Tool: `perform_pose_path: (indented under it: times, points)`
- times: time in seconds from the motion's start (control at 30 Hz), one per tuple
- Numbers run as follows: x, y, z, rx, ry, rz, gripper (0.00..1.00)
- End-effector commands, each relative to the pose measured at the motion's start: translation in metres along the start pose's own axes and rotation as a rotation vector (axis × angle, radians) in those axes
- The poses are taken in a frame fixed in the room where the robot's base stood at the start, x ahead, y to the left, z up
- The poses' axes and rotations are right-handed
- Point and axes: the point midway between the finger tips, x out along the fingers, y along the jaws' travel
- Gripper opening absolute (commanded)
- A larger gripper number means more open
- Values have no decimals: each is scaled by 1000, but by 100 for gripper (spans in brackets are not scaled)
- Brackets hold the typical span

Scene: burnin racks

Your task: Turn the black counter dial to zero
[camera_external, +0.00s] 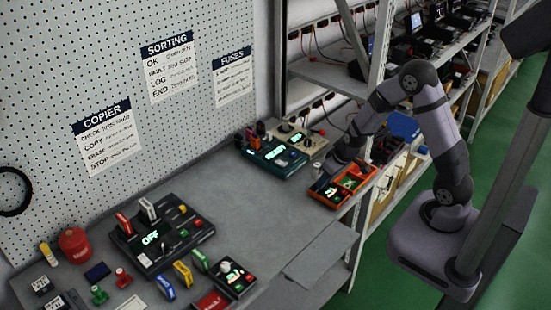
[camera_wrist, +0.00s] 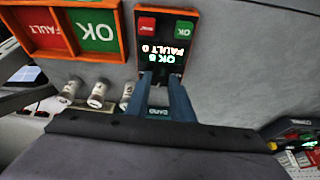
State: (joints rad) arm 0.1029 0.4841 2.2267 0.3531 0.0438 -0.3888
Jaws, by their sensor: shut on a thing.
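The black counter (camera_wrist: 166,27) lies below my gripper in the wrist view, with a red and a green button and a lit display.
The orange tray (camera_wrist: 124,32) with red FAULT and green OK sections stands close beside the counter. White cylinders (camera_wrist: 97,93) stand near the fingers. A teal device (camera_external: 275,160) is behind. The grey tabletop (camera_external: 235,205) is clear in the middle; shelving posts stand near my arm.

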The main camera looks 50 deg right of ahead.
Motion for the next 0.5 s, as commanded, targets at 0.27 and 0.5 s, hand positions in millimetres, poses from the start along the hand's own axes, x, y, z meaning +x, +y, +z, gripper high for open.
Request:
perform_pose_path:
  times: [0.27, 0.5]
  points:
    - [-4, -1, -2, 63, 1, 27, 0]
    - [-1, -1, 0, 85, 5, 36, 0]
